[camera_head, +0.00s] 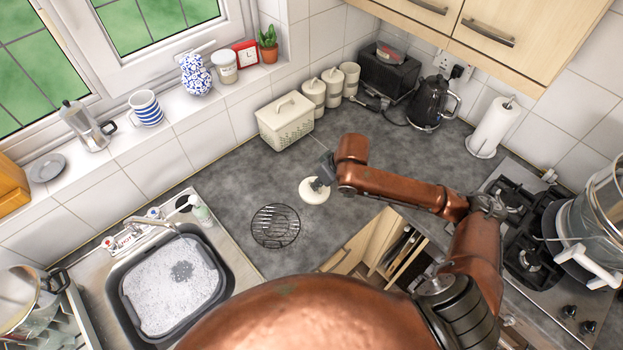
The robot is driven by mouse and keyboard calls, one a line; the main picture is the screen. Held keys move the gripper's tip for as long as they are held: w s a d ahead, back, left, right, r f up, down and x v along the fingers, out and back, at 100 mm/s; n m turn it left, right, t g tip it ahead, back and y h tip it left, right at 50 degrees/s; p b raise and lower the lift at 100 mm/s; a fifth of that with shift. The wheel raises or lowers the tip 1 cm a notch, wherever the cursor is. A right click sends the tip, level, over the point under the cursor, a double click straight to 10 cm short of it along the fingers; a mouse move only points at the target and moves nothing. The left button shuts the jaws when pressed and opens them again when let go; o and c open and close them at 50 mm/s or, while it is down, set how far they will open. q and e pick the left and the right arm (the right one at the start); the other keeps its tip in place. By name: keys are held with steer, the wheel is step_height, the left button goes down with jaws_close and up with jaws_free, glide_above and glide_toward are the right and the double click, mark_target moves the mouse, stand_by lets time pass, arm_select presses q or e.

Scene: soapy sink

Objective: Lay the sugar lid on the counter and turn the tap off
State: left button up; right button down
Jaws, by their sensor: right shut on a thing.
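My right gripper (324,176) is shut on the round cream sugar lid (313,192), over the grey counter (230,180). I cannot tell whether the lid touches the counter. Cream canisters (314,94) stand against the back wall; which one is for sugar is too small to read. The tap (154,221) is at the back of the sink at the left, with its spout over a dark basin (121,305) of suds. A grey gap shows in the suds; any water stream is too small to make out. My left gripper is not in view.
A round wire rack (275,226) lies left of the lid. A cream bread bin (285,121), a toaster (388,75), a black kettle (431,103) and a paper roll (494,127) line the wall. A gas hob (520,225) is at the right. The counter behind the lid is clear.

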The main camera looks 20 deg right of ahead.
steer(key=w, duration=0.1)
steer(key=w+d+f, duration=0.2)
steer(key=shift+w+d, duration=0.2)
steer(key=shift+w, duration=0.2)
steer(key=w+d+f, duration=0.1)
steer(key=f, duration=0.1)
steer(key=w+d+f, duration=0.1)
steer(key=w+f, duration=0.1)
steer(key=w+d+f+p, duration=0.1)
steer(key=f, duration=0.1)
steer(key=shift+w+f, duration=0.15)
steer(key=shift+w, duration=0.15)
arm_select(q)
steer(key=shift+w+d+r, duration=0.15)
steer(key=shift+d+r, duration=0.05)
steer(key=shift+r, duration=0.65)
arm_select(e)
steer(key=shift+f, duration=1.45)
arm_select(q)
steer(key=shift+p, duration=0.3)
arm_select(e)
steer(key=c, duration=2.1)
jaws_free()
steer(key=shift+f, duration=0.1)
